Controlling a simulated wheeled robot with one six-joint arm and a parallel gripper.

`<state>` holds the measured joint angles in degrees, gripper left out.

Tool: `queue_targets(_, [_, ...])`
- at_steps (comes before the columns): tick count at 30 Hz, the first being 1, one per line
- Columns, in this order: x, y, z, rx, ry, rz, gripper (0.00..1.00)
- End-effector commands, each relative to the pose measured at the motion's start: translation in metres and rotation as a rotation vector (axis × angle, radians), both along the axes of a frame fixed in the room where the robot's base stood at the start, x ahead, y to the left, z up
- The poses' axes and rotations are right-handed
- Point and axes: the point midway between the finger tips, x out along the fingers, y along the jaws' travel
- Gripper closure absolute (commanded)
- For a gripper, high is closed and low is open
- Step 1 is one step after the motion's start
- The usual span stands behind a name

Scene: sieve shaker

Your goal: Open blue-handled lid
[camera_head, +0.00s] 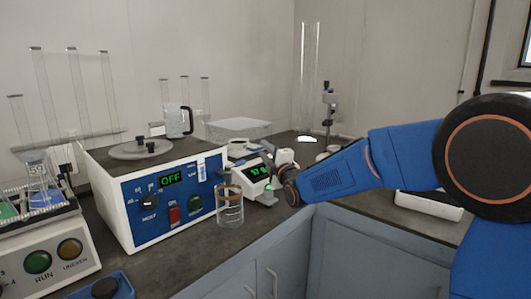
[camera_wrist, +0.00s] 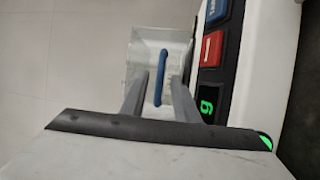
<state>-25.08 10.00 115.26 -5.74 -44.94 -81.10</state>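The lid's blue handle (camera_wrist: 161,77) is a thin upright bar in the wrist view, on a clear, see-through lid (camera_wrist: 148,48). My gripper (camera_wrist: 160,80) is open, with one grey finger on each side of the handle. I see gaps between the fingers and the handle; the depth between them is hard to tell. In the head view my gripper (camera_head: 272,160) is small and partly hidden near the white device with a green display (camera_head: 259,171). The blue handle cannot be made out there.
A blue-fronted box with an OFF display (camera_head: 165,205) stands left of my gripper. A clear beaker (camera_head: 229,207) stands at the front counter edge. A clear box (camera_head: 238,128) lies behind. A stand (camera_head: 329,110) is at the back, and a white item (camera_head: 428,205) is at right.

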Motion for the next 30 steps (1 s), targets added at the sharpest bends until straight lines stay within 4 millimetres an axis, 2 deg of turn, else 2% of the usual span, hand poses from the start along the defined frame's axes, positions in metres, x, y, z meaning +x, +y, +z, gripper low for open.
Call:
queue_targets(1, [0.0,0.0,0.0,0.0,0.0,0.0,0.77])
queue_targets(4, [0.0,0.0,0.0,0.0,0.0,0.0,1.0])
queue_targets(17, [0.001,0.002,0.007,-0.02,0.016,0.001,1.0])
queue_targets(23, [0.004,0.006,0.028,-0.078,0.059,0.003,1.0])
queue_targets(30, [0.011,0.017,0.063,-0.188,0.144,0.005,1.0])
